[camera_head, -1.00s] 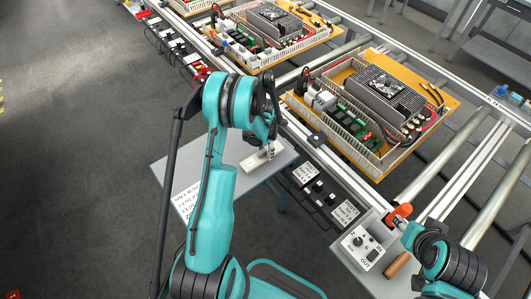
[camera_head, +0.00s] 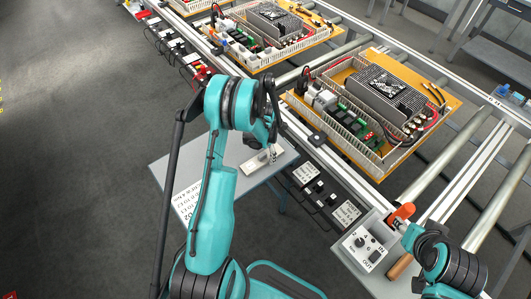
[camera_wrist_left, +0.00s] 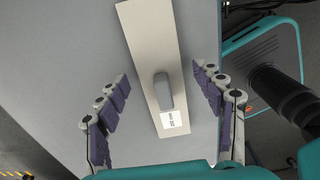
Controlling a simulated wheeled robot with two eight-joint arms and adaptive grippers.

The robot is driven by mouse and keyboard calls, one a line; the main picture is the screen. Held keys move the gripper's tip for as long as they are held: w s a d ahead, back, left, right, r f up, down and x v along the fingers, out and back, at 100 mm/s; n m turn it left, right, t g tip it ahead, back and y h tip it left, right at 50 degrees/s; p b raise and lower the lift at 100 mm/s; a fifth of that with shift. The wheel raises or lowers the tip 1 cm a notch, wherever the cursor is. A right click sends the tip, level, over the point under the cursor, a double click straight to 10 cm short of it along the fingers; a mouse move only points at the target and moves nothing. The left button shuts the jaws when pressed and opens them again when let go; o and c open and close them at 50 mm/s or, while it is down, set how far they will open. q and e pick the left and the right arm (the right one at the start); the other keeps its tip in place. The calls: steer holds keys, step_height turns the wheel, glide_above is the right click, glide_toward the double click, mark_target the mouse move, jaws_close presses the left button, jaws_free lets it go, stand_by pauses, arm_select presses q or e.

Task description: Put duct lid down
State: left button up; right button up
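The duct lid (camera_head: 253,165) is a long, narrow, pale strip lying on a grey side table (camera_head: 222,180). In the left wrist view the lid (camera_wrist_left: 148,50) has a raised grey handle and a white label near its lower end. My left gripper (camera_head: 272,152) is just above the table by the lid. In the left wrist view its fingers (camera_wrist_left: 163,95) are spread wide on both sides of the lid, with clear gaps and nothing between the pads touching the handle. My right arm is at the lower right; its fingers cannot be made out.
A wiring duct panel (camera_head: 440,128) with a grey power unit sits on the roller conveyor right of the table. Another panel (camera_head: 236,62) stands farther back. A control box (camera_head: 361,247) and an orange object (camera_head: 402,213) are near my right arm. Printed text marks the table's left part.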

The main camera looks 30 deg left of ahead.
arm_select(q)
steer(key=shift+r, duration=0.1)
steer(key=shift+r+p, duration=0.3)
steer(key=shift+p, duration=0.1)
steer(key=s+d+r+m+t+p, duration=0.1)
steer(key=d+r+m+p, duration=0.15)
steer(key=r, duration=0.75)
steer(key=s+d+r+m+p, duration=0.1)
steer(key=r+m, duration=0.2)
steer(key=r, duration=0.7)
steer(key=s+d+r+m+t, duration=0.3)
steer(key=s+d+r+m, duration=0.3)
steer(key=m, duration=0.7)
steer(key=s+d+r+m+t, duration=0.3)
steer(key=s+d+r+m, duration=0.2)
steer(key=s+m, duration=0.6)
step_height(320, 180, up, 2)
steer(key=shift+s+d+m, duration=0.25)
steer(key=shift+d+m, duration=0.1)
steer(key=shift+m, duration=0.6)
steer(key=shift+f, duration=0.1)
